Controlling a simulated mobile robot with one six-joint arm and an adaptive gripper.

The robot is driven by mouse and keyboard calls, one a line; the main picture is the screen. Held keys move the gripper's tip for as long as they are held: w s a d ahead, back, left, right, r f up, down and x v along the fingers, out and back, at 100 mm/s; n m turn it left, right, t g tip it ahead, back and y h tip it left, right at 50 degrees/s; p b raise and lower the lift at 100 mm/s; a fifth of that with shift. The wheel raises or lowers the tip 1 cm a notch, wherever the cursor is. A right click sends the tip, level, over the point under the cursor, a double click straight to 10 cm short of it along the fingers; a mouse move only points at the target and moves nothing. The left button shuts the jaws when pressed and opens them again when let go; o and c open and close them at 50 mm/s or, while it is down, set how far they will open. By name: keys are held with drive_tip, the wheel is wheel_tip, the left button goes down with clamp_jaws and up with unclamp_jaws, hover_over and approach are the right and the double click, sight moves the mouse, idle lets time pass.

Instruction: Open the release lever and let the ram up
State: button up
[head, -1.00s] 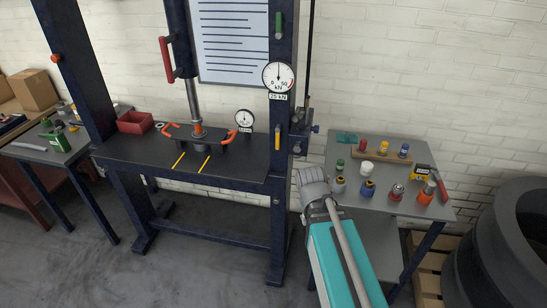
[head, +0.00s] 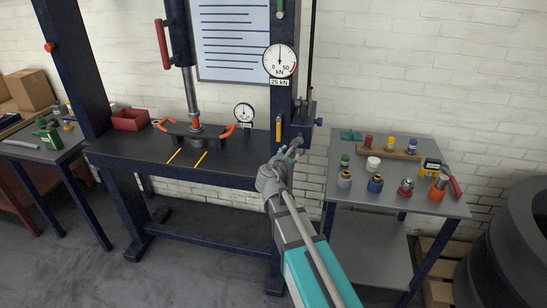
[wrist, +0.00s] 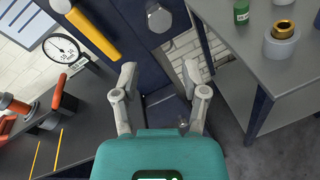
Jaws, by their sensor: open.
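A yellow lever (head: 278,129) hangs upright on the right post of the press; I take it for the release lever. It also shows at the upper left in the wrist view (wrist: 92,32). The ram (head: 191,92) is a chrome rod reaching down to an orange collar (head: 195,127) above the dark fixture with two orange handles (head: 229,131). My gripper (head: 292,150) is in front of the post, a little below and right of the yellow lever. In the wrist view its two fingers (wrist: 160,74) are apart with nothing between them.
A pump unit with a blue knob (head: 319,122) sits right of the post, close to my gripper. A side table (head: 390,220) at right holds several coloured bottles and parts. Dial gauges (head: 280,61) and a red box (head: 132,119) are at the press.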

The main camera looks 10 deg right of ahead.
sight(278, 136)
drive_tip(key=w+a+n+t+y+b, duration=0.1)
drive_tip(key=w+a+n+t+y, duration=0.1)
drive_tip(key=a+n, duration=0.3)
drive_tip(key=shift+w+a+r+n+t, duration=0.15)
drive_tip(key=shift+w+r+n+t, duration=0.2)
drive_tip(key=shift+n, duration=0.65)
drive_tip(key=shift+w+f, duration=0.1)
drive_tip(key=shift+w, duration=0.05)
drive_tip(key=shift+x, duration=4.45)
clamp_jaws()
